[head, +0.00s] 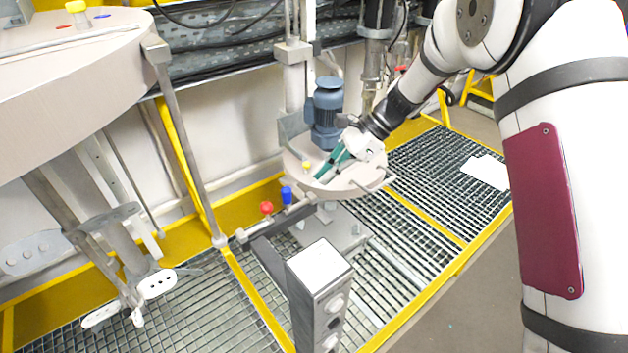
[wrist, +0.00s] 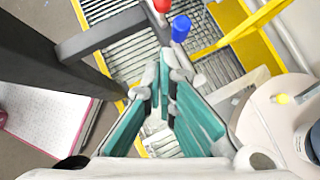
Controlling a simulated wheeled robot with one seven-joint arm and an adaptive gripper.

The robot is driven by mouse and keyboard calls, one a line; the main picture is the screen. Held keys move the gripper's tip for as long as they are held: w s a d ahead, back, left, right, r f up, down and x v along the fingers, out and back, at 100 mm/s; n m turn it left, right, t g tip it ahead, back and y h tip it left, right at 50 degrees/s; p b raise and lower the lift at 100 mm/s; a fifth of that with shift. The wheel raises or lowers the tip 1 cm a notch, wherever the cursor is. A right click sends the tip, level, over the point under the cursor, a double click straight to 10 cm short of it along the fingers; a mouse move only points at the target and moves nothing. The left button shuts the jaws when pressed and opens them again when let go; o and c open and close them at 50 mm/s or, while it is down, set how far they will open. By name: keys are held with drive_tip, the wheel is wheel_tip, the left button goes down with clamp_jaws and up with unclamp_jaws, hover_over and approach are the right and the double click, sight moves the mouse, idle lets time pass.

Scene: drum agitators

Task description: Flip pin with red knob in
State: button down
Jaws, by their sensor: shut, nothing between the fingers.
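The red knob (head: 267,207) stands on a grey bar in front of the round agitator lid, left of the blue knob (head: 286,194). In the wrist view the red knob (wrist: 162,5) is cut by the top edge, with the blue knob (wrist: 181,28) just below and right of it. My gripper (head: 320,177), with teal finger pads, is over the lid, right of both knobs and apart from them. In the wrist view my gripper (wrist: 166,65) has its fingertips together and empty, pointing toward the knobs. The pin below the red knob is mostly hidden.
The round lid (head: 352,187) carries a blue motor (head: 326,112) and a small yellow knob (head: 306,166). A grey control post (head: 320,275) stands in front of the bar. A large drum (head: 75,80) is at left. Grating and yellow edging cover the floor.

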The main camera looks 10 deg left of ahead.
sight(266, 213)
drive_tip(key=shift+s+a+r+p+x, duration=0.15)
drive_tip(key=shift+a+r+p+x, duration=0.15)
drive_tip(key=shift+x, duration=1.6)
drive_tip(key=shift+s+a+r+p+x, duration=0.15)
drive_tip(key=shift+a+r+p+x, duration=0.15)
drive_tip(key=shift+x, duration=1.6)
drive_tip(key=shift+s+a+r+p+x, duration=0.2)
drive_tip(key=shift+a+r+x, duration=0.15)
drive_tip(key=shift+x, duration=1.55)
drive_tip(key=s+a+p, duration=0.1)
drive_tip(key=s+a, duration=0.3)
drive_tip(key=shift+s, duration=0.2)
drive_tip(key=shift+d, duration=0.1)
